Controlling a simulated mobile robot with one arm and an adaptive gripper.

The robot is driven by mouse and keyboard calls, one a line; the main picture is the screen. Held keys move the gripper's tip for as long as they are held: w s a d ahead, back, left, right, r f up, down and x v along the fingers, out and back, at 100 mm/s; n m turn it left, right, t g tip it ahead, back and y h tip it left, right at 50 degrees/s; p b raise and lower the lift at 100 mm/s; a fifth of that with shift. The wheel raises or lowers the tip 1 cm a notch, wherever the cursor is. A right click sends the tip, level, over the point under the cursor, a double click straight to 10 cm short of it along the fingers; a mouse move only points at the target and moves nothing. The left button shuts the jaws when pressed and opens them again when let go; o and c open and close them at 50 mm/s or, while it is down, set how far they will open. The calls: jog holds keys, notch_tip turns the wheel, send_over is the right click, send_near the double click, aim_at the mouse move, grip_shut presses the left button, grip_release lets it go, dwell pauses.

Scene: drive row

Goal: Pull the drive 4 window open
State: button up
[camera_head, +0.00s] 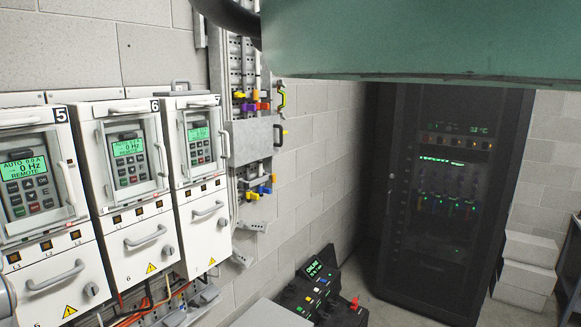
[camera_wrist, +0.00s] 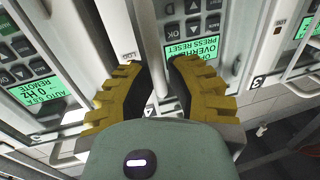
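In the wrist view my gripper (camera_wrist: 158,72) has its two yellow ribbed fingers spread, with a clear gap between the tips. The picture is upside down. A drive with a green screen (camera_wrist: 194,44) reading an overheat message and "PRESS RESET" lies just beyond the right fingertip; it appears to be drive 4. A pale upright strip of its front (camera_wrist: 140,35) shows between the fingers. Drive 4 and my gripper are outside the head view.
In the head view drives 5 (camera_head: 40,247), 6 (camera_head: 131,209) and 7 (camera_head: 199,179) stand side by side with their windows shut. A dark rack (camera_head: 396,200) stands at the back. A floor-level control box (camera_head: 320,290) and white boxes (camera_head: 527,265) are further right.

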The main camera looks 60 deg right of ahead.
grip_shut()
jog(key=shift+s+a+f+b, duration=0.1)
jog(key=shift+s+f+b, duration=0.05)
jog(key=shift+b, duration=0.95)
